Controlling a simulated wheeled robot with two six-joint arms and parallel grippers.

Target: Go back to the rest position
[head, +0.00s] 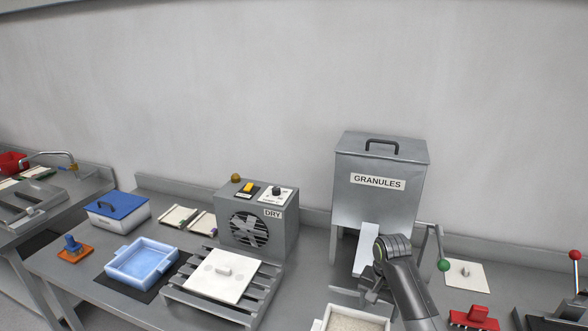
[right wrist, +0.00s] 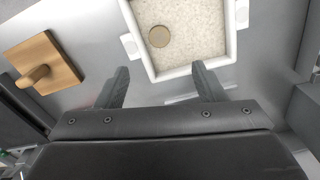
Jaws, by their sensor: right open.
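My right gripper (head: 371,287) is in front of the grey GRANULES hopper (head: 378,187), near its white chute (head: 367,247). In the right wrist view its two fingers (right wrist: 160,87) are spread apart with nothing between them. A white tray (right wrist: 186,71) of pale granules lies beyond the fingertips in that view. A round tan disc (right wrist: 159,36) rests on the granules. The same tray shows at the bottom edge of the head view (head: 388,319), partly cut off. My left gripper is not in view.
The DRY fan box (head: 282,233) stands left of the hopper. A slatted rack (head: 215,307) bears a white board (head: 220,275). A blue basin (head: 142,262) and blue-lidded box (head: 118,208) are further left. A green-knobbed lever (head: 444,265) is right of the hopper. A wooden block (right wrist: 42,63) lies beside the tray.

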